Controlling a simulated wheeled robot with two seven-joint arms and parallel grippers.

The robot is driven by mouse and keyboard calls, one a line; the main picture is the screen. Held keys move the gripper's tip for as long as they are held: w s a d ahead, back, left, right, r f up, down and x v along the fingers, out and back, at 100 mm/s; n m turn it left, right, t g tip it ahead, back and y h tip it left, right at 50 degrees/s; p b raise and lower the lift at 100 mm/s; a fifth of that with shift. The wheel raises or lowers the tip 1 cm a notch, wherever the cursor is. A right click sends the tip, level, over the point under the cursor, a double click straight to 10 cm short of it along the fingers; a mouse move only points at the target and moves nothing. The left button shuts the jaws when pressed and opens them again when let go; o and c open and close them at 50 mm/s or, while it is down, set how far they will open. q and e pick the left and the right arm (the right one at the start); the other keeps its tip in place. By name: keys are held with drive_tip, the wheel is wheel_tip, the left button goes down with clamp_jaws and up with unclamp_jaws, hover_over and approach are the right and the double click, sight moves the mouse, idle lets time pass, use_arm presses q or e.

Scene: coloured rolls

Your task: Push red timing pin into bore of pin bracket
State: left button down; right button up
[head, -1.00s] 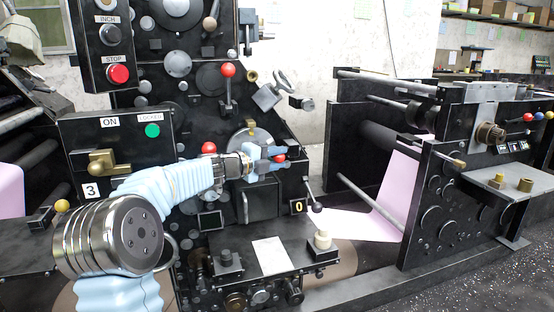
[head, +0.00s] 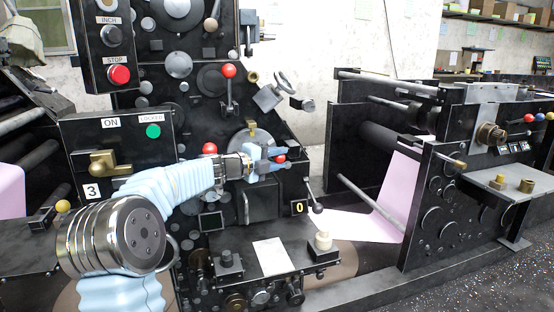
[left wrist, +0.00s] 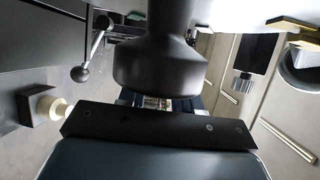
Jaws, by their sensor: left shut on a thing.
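My left gripper (head: 272,160) reaches in from the left to the front of the dark press in the head view. Its pale blue fingers are shut on the red timing pin, whose red head (head: 280,158) shows between them. The fingers hide most of the pin, so I cannot tell how deep it sits in a bore. The pin bracket is not clearly distinguishable beside the fingers. In the left wrist view a dark rounded body and a black bar fill the middle; the pin cannot be made out there. My right gripper is not in view.
A red-ball lever (head: 229,72) stands above the gripper, and another red ball (head: 210,149) is at its left. A black-knobbed lever (head: 316,207) is at its lower right, also in the left wrist view (left wrist: 80,73). A ledge (head: 235,247) with a pale plate lies below.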

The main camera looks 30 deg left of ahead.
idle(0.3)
use_arm(q)
drive_tip(key=shift+c, duration=1)
unclamp_jaws()
